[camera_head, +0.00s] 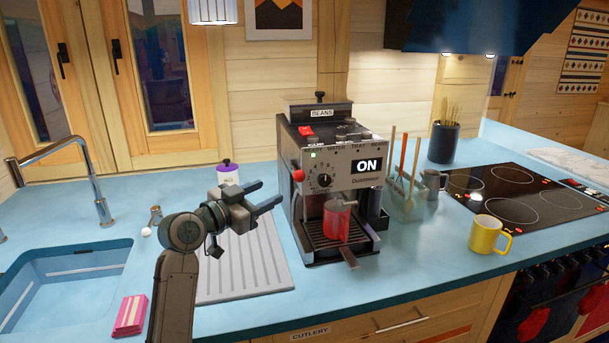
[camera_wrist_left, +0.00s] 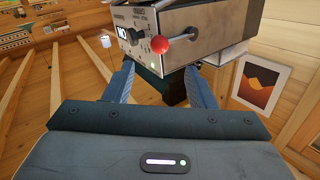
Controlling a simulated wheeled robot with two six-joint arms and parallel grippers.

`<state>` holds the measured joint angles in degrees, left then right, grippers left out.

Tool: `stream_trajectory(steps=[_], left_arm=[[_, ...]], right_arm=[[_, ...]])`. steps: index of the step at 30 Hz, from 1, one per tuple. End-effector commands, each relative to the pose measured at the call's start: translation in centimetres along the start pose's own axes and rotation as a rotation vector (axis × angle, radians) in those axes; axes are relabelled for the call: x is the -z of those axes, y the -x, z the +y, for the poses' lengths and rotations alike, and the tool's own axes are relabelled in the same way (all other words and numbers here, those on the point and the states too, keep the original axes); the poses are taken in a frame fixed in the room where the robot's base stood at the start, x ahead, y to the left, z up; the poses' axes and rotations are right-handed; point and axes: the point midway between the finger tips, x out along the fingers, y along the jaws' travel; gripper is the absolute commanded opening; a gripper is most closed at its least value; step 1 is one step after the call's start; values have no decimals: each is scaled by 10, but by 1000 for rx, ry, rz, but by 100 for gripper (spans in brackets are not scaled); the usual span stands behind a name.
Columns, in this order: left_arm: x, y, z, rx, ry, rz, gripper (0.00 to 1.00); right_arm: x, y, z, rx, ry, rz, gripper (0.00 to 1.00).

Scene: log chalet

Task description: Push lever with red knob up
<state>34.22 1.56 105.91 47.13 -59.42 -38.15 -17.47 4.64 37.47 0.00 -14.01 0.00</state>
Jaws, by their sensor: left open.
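The coffee machine (camera_head: 330,155) stands on the blue counter with its display reading ON. The red knob (camera_head: 298,175) is on the left side of its front, near the black dial (camera_head: 324,180). My left gripper (camera_head: 271,195) is open and empty, to the left of the machine and a little below the knob, pointing toward it. In the left wrist view the red knob (camera_wrist_left: 160,44) shows on the end of a short lever, above and between the two fingers (camera_wrist_left: 160,82). The fingers appear apart from it. My right gripper is not in view.
A red cup (camera_head: 336,222) stands on the machine's drip tray. A ribbed drainboard (camera_head: 245,265) lies below my left gripper. A purple-lidded jar (camera_head: 228,173) stands behind it. The sink (camera_head: 65,285) is at left; a utensil holder (camera_head: 402,203) and yellow mug (camera_head: 488,235) are at right.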

Motion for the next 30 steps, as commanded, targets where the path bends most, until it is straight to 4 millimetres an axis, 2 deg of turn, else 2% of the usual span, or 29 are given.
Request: stream_trajectory(steps=[12, 16, 21, 30], left_arm=[[3, -73, 0, -2, 5, -1, 50], [2, -91, 0, -1, 4, -1, 50], [1, -102, 0, 0, 2, -1, 50], [0, -103, 0, 0, 1, -1, 49]], right_arm=[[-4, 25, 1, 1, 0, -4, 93], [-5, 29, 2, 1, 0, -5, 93], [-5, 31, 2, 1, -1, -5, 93], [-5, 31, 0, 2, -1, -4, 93]])
